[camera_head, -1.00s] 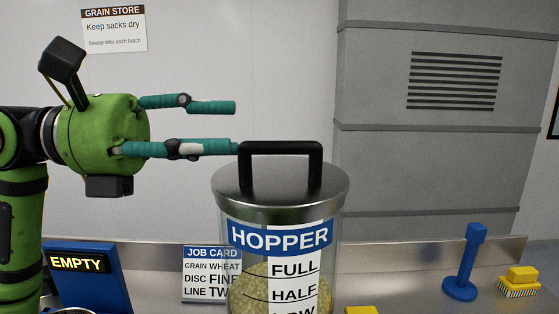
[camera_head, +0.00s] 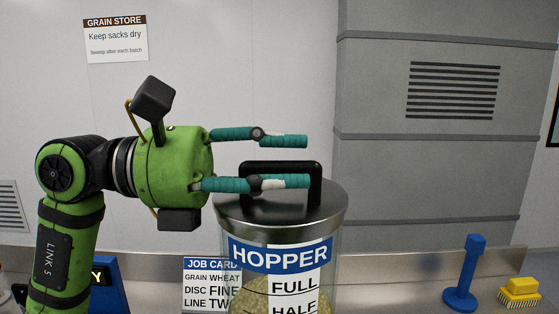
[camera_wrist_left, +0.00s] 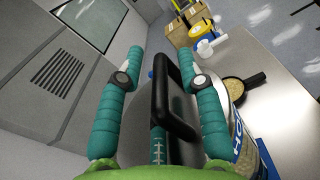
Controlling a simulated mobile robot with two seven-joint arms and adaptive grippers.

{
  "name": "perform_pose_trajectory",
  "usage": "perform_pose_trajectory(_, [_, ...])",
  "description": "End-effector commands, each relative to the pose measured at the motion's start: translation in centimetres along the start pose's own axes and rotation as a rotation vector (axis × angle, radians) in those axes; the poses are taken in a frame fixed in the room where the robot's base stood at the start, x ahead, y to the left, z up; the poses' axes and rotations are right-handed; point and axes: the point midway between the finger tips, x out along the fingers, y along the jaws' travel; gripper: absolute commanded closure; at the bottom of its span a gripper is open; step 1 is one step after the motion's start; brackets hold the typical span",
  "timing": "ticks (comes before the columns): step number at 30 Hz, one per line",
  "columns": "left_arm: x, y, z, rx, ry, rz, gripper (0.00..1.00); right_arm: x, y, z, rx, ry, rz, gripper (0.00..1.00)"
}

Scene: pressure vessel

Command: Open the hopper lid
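The hopper (camera_head: 280,255) is a clear cylinder with a blue label and grain inside. Its round metal lid (camera_head: 333,200) sits flat on top and carries a black arched handle (camera_head: 281,166). My left gripper (camera_head: 298,161) is open at the handle. In the head view its lower finger crosses in front of the handle and its upper finger shows just above it. In the left wrist view the handle (camera_wrist_left: 172,105) stands between the two spread teal fingers of the gripper (camera_wrist_left: 160,58), with gaps at both sides. My right gripper is not in view.
A job card (camera_head: 205,285) stands left of the hopper. A blue post (camera_head: 466,272) and a yellow brush (camera_head: 519,291) are on the bench at right. The left wrist view shows a dark pan of grain (camera_wrist_left: 243,88) and cardboard boxes (camera_wrist_left: 175,30) beyond the bench.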

Motion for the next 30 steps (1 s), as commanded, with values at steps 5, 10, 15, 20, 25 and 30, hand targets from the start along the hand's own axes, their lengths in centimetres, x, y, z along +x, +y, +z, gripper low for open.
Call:
perform_pose_trajectory(5, [0.0,0.0,0.0,0.0,0.0,0.0,0.91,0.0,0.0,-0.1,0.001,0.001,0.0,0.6])
perform_pose_trajectory(10, [0.0,0.0,0.0,0.001,-0.001,0.0,1.0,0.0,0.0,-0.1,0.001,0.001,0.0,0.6])
perform_pose_trajectory(15, [-0.1,0.1,0.2,-0.006,-0.001,0.0,1.0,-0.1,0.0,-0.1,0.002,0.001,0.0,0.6])
perform_pose_trajectory(20, [-0.1,0.4,0.7,-0.045,-0.001,0.001,1.0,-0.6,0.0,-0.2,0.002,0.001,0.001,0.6])
perform_pose_trajectory(25, [-0.1,1.2,1.9,-0.139,-0.002,0.003,1.0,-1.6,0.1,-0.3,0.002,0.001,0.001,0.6])
perform_pose_trajectory(30, [-0.1,2.4,3.3,-0.28,-0.002,0.003,1.0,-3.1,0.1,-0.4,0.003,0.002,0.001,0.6])
